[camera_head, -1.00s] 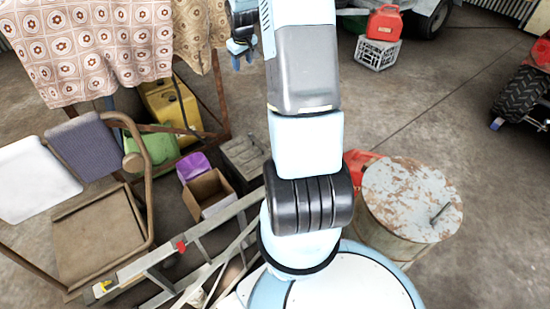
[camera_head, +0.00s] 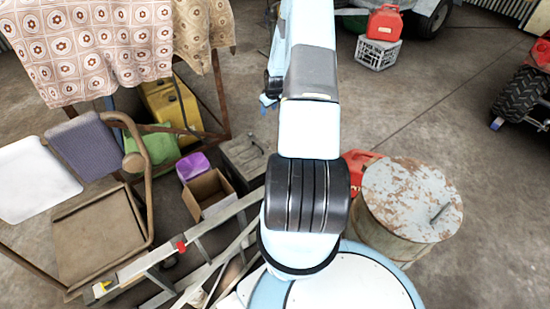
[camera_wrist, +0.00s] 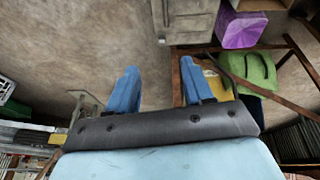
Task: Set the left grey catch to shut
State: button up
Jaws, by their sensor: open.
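A grey case (camera_head: 243,155) stands on the floor beside the open cardboard box, with a handle or fitting on its top. The grey case also shows at the top of the wrist view (camera_wrist: 190,25). A small pale fitting (camera_wrist: 161,41) sits at its left edge there. I cannot tell whether this is the left grey catch, or how the catch is set. My gripper (camera_wrist: 160,75) is open with nothing between its blue fingers, apart from the case. In the head view my gripper (camera_head: 268,103) is partly hidden by my arm, above the floor beyond the case.
A cardboard box (camera_head: 208,196) and a purple box (camera_head: 193,167) stand left of the case. A table with a patterned cloth (camera_head: 95,45) stands at the left, a ladder (camera_head: 200,245) lies in front, and a rusty drum (camera_head: 400,235) stands right. Floor beyond the case is clear.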

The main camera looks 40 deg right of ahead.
jog(key=s+d+f, duration=0.1)
jog(key=s+f, duration=0.2)
jog(key=f, duration=0.8)
jog(key=s+d+f, duration=0.1)
jog(key=s+f, duration=0.3)
jog(key=f, duration=0.7)
jog(key=shift+m+y, duration=0.3)
jog(key=shift+m, duration=0.1)
jog(key=x, duration=0.9)
jog(key=w+x, duration=0.1)
jog(key=x, duration=0.3)
jog(key=shift+w+d+f, duration=0.1)
jog(key=shift+d+f, duration=0.05)
jog(key=shift+d, duration=0.15)
grip_shut()
